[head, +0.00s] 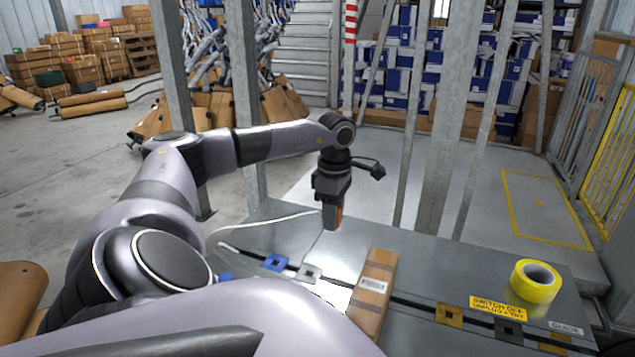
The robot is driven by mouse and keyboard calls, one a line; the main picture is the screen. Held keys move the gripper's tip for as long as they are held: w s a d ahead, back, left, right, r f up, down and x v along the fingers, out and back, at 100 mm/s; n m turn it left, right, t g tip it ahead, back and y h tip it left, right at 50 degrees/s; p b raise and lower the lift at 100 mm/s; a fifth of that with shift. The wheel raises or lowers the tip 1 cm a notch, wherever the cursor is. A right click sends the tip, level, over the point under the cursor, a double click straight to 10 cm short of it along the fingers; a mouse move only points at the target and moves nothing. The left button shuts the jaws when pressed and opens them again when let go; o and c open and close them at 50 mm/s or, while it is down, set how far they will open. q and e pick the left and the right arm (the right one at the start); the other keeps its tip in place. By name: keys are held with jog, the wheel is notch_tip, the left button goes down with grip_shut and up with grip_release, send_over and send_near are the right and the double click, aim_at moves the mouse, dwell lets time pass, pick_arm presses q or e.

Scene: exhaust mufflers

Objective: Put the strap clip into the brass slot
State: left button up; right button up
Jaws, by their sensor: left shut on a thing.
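My left gripper (332,222) points down over the table, left of the cardboard box. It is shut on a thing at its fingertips. An orange patch shows on its right side. I cannot make out the strap clip clearly; the fingers hide most of what is held. A thin white strap or cord (262,221) runs from near the gripper down to the left. A brass-coloured slot plate (449,315) lies on the table along a dark groove, right of the box and well apart from the gripper. My right gripper is not in view.
A taped cardboard box (373,287) stands on the grey table between gripper and brass slot. Blue (275,263), grey (308,273) and dark (510,333) slot plates line the groove. Yellow tape roll (535,281) and a yellow sign (498,308) are at right. Metal posts (450,130) rise behind.

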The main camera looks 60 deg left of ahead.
pick_arm(q)
jog(key=w+d+f+b, duration=0.3)
jog(key=w+d+f, duration=0.2)
jog(key=w+d, duration=0.4)
jog(key=w+d+f+b, duration=0.4)
jog(key=w+d+f, duration=0.2)
jog(key=w+d, duration=0.3)
jog(key=shift+w+d+f, duration=0.15)
jog(key=shift+w+d, duration=0.2)
jog(key=shift+d, duration=1.7)
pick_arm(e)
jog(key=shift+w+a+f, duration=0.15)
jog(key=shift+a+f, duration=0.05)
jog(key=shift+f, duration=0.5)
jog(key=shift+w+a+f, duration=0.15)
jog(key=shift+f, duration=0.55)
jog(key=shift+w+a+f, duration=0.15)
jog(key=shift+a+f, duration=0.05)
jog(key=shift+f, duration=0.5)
pick_arm(q)
jog(key=shift+f+b, duration=1.45)
jog(key=shift+f, duration=0.95)
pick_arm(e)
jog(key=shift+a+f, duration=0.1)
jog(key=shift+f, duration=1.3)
pick_arm(q)
jog(key=shift+p, duration=0.3)
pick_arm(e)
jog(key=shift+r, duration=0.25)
